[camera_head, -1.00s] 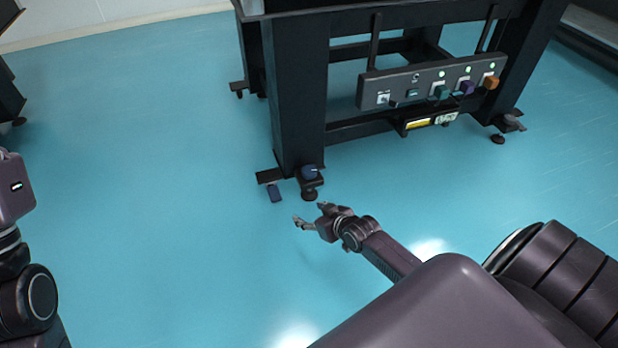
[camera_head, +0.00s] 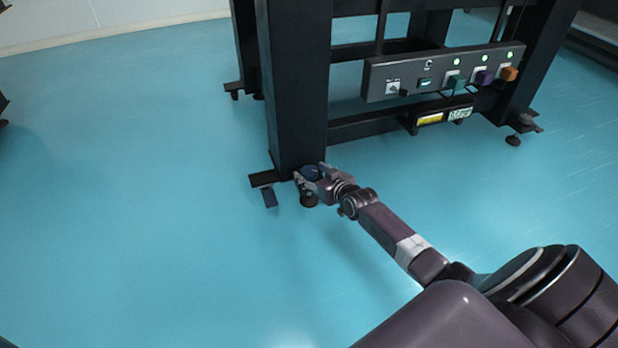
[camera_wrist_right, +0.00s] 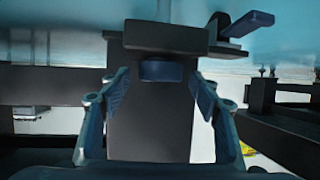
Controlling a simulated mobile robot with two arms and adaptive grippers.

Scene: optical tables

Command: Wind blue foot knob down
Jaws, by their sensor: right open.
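The blue foot knob (camera_head: 309,173) sits at the base of the near black table leg (camera_head: 297,95), above a dark round foot pad (camera_head: 308,199). My right gripper (camera_head: 310,178) is at the knob, with its fingers open on either side. In the right wrist view, the blue knob (camera_wrist_right: 161,72) shows between the two spread fingers, under a dark plate (camera_wrist_right: 166,37); I cannot tell whether either finger touches it. My left gripper is not in view.
A control panel (camera_head: 440,75) with teal, purple and orange knobs hangs under the table at right. Another foot (camera_head: 515,138) stands at far right. The blue floor (camera_head: 150,200) at left is clear.

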